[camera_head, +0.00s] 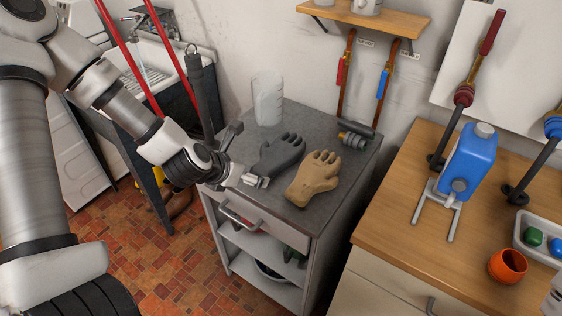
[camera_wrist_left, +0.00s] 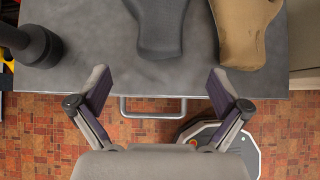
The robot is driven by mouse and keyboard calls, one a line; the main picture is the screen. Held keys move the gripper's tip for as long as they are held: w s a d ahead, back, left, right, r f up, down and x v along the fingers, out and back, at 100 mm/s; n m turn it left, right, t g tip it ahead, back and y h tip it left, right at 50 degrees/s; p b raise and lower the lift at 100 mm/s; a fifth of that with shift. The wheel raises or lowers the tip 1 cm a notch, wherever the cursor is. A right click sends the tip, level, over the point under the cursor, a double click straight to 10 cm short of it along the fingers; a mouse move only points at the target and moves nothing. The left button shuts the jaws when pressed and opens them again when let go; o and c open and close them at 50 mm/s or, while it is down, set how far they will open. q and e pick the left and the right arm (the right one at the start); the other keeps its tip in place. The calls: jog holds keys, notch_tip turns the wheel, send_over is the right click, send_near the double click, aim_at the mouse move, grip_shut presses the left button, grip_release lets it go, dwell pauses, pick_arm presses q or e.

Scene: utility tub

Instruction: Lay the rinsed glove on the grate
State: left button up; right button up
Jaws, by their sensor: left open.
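A dark grey glove (camera_head: 279,154) and a tan glove (camera_head: 314,178) lie side by side on the grey cabinet top (camera_head: 323,128). I cannot tell which is rinsed. My left gripper (camera_head: 256,181) is open and empty by the top's front edge, close to the grey glove's cuff. In the left wrist view, the fingers of the left gripper (camera_wrist_left: 158,84) are spread apart, with the grey glove (camera_wrist_left: 160,28) ahead between them and the tan glove (camera_wrist_left: 240,32) ahead to the right. A ribbed surface (camera_head: 152,78) at the sink may be the grate; my arm and red bars partly cover the sink.
A clear jug (camera_head: 267,98) and a dark fitting (camera_head: 355,137) stand at the back of the cabinet top. A drawer handle (camera_wrist_left: 152,113) sticks out below its front edge. The wooden counter (camera_head: 402,215) at right holds a blue canister (camera_head: 468,160) and orange cup (camera_head: 507,265).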

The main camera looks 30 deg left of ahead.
aim_at(263, 167)
pick_arm(q)
jog(key=shift+w+a, duration=0.35)
jog(key=w+f, duration=0.2)
jog(key=w, duration=0.1)
jog(key=w+d+f+b, duration=0.1)
jog(key=w, duration=0.1)
jog(key=shift+w+f, duration=0.1)
jog(key=shift+f, duration=0.1)
jog(key=shift+w+f, duration=0.35)
jog(key=shift+w, duration=0.05)
jog(key=shift+s, duration=0.15)
jog(key=c, duration=1.5)
jog(key=shift+r, duration=0.15)
